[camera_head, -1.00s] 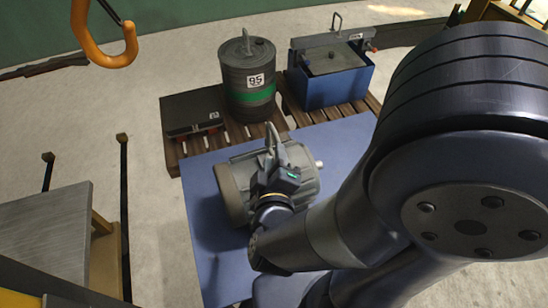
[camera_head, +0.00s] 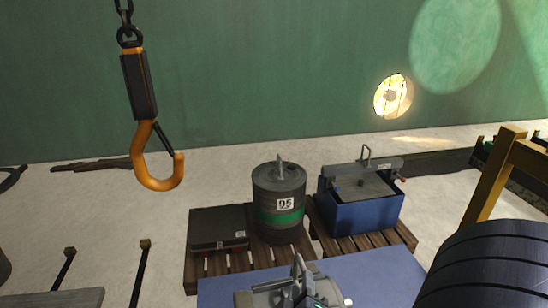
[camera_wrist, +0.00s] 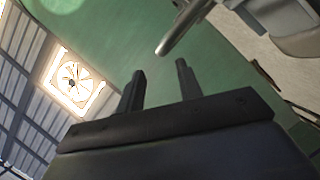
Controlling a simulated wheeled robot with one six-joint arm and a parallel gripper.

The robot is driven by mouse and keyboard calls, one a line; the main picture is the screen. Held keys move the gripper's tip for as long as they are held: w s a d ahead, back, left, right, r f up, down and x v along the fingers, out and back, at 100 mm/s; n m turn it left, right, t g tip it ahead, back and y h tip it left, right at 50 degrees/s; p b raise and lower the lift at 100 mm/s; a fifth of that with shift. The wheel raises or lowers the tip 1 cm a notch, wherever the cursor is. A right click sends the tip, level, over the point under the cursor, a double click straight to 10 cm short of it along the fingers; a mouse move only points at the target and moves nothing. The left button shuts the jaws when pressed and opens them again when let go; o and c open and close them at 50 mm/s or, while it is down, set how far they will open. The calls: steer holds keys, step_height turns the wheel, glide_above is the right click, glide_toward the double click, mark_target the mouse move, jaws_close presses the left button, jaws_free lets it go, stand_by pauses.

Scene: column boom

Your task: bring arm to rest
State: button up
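My gripper (camera_wrist: 158,82) shows in the wrist view with its two dark fingers apart and nothing between them, so it is open. In the head view only a small part of it shows at the bottom edge, in front of a grey motor (camera_head: 268,297) with a metal lifting loop (camera_head: 298,268). The motor stands on a blue surface and is mostly cut off by the frame. In the wrist view a bare metal bar (camera_wrist: 186,28) ends just beyond the fingers, apart from them. A grey body (camera_wrist: 295,28) shows at the upper right.
An orange hook (camera_head: 158,172) hangs on a chain at the left. Behind the blue surface (camera_head: 375,275), pallets carry a black case (camera_head: 217,226), a drum marked 95 (camera_head: 279,190) and a blue bin (camera_head: 362,212). A yellow frame (camera_head: 490,185) stands at the right.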

mark_target(303, 263)
steer(key=shift+b+x, duration=1)
steer(key=shift+x, duration=2.95)
steer(key=shift+s, duration=0.1)
steer(key=p+v, duration=0.3)
steer(key=v, duration=0.8)
steer(key=b+x, duration=0.3)
steer(key=x, duration=0.8)
steer(key=shift+s+f, duration=0.1)
steer(key=shift+f, duration=0.05)
steer(key=shift+w+d, duration=0.1)
steer(key=shift+w, duration=0.1)
steer(key=shift+n+y+b, duration=0.55)
steer(key=shift+n+y, duration=0.25)
steer(key=shift+y, duration=0.3)
steer(key=shift+n+y, duration=0.5)
steer(key=shift+y, duration=0.2)
